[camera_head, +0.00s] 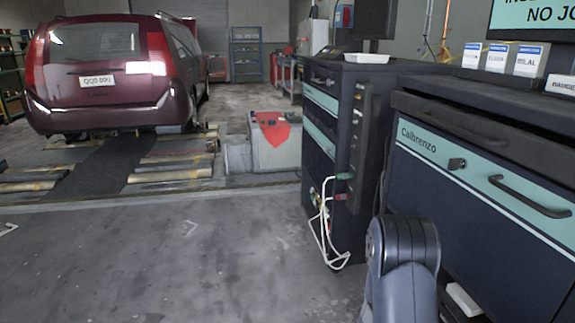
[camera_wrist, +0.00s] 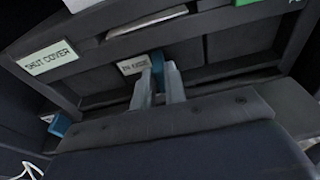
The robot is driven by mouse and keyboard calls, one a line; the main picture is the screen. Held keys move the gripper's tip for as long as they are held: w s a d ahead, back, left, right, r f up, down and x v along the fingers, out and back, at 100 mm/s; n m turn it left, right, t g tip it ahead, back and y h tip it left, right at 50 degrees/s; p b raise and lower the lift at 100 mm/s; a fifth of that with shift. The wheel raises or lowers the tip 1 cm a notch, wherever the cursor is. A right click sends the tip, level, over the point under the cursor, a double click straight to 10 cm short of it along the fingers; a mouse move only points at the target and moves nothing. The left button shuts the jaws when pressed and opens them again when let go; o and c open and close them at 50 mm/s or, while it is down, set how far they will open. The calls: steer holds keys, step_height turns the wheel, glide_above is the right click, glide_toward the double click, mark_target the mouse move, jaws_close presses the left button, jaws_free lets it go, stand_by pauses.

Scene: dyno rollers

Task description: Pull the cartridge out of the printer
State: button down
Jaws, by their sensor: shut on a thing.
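In the wrist view, my gripper (camera_wrist: 161,72) reaches into the open front of the dark printer (camera_wrist: 218,78). Its two grey fingers are shut on the cartridge (camera_wrist: 172,75), of which a small blue part shows at the fingertips. The rest of the cartridge is hidden or too dark to make out. A small white label (camera_wrist: 133,66) is just left of the fingertips. A "SHUT COVER" label (camera_wrist: 52,56) is on the printer at the left. The head view shows neither my gripper nor clearly the printer.
In the head view, a Calbrenzo cabinet (camera_head: 480,175) stands close at the right, beside a dark cart (camera_head: 340,115) with hanging white cables (camera_head: 325,235). A red car (camera_head: 110,70) stands on rollers at the left. The floor (camera_head: 180,260) in front is clear.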

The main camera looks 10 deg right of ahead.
steer(key=shift+f+v, duration=0.15)
steer(key=shift+v, duration=0.6)
steer(key=shift+f+v, duration=0.15)
steer(key=shift+v, duration=0.65)
steer(key=c, duration=1.4)
jaws_free()
steer(key=shift+o, duration=0.2)
steer(key=shift+a, duration=0.1)
steer(key=p+v, duration=0.2)
steer(key=v, duration=0.8)
steer(key=shift+a, duration=0.35)
steer(key=shift+r, duration=0.15)
steer(key=b+x, duration=0.2)
steer(key=x, duration=0.8)
steer(key=shift+d, duration=0.85)
